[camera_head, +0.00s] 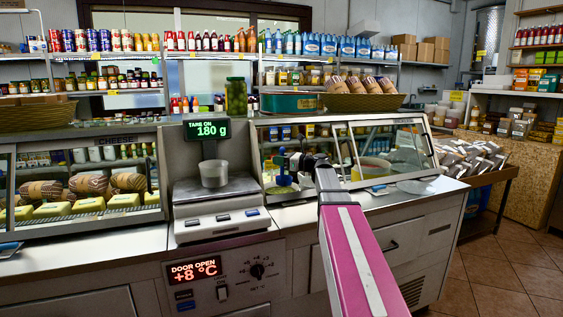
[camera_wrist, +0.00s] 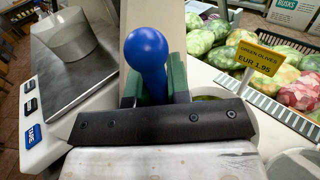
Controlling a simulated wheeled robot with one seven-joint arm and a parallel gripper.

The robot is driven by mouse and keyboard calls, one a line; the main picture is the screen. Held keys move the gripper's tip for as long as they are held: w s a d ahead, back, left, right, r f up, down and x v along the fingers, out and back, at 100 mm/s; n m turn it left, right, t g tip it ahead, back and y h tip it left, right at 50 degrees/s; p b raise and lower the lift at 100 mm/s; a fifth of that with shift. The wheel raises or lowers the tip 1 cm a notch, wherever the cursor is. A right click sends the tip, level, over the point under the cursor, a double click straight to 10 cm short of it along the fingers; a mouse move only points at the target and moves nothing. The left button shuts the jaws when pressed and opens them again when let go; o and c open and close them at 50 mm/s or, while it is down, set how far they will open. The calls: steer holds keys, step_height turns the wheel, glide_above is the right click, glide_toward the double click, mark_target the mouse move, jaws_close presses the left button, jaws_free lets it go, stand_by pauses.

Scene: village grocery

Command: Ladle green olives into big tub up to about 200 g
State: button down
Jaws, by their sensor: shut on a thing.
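A grey-white tub (camera_head: 214,173) stands on the scale plate (camera_head: 240,190). The scale display (camera_head: 207,129) reads "TARE ON" and 180 g. In the wrist view the tub (camera_wrist: 68,35) is at the upper left. My gripper (camera_wrist: 154,88) is shut on the ladle's blue handle (camera_wrist: 147,52), with a green finger on either side. In the head view the ladle (camera_head: 282,162) is right of the scale, over the display case opening. Its bowl and contents cannot be made out. A sign (camera_wrist: 259,58) reads "GREEN OLIVES EUR 1.95"; green and reddish pieces (camera_wrist: 208,38) lie behind it.
The glass case front (camera_head: 395,150) stands right of my gripper. A cooler panel (camera_head: 195,270) below the scale shows "DOOR OPEN +8 °C". A tall jar (camera_head: 236,97) stands on the upper ledge. Bare counter (camera_head: 295,215) lies right of the scale.

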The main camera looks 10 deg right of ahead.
mark_target(277, 180)
steer(key=shift+w+a+f, duration=0.1)
steer(key=shift+w+f, duration=0.25)
steer(key=shift+w, duration=0.25)
steer(key=shift+w+a+f, duration=0.1)
steer(key=shift+w+f, duration=0.25)
steer(key=shift+w, duration=0.2)
steer(key=shift+f, duration=4.35)
steer(key=shift+r, duration=4.85)
steer(key=shift+d, duration=0.1)
